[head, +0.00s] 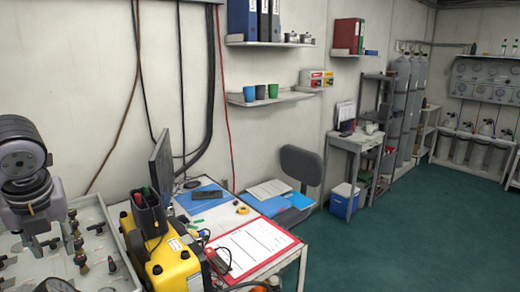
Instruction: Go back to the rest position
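My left gripper (42,240) is at the left edge, pointing down above the grey air panel (95,213) with its valves and fittings. Its fingers are small and dark against the panel fittings, so I cannot tell whether they are open or shut, or whether they touch a fitting. My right gripper is not in view.
Right of the panel stands a yellow case (172,262), then a desk with a monitor (162,168), a red clipboard (254,246) and papers. A dark chair (301,166) is behind the desk. The green floor (415,235) at right is clear.

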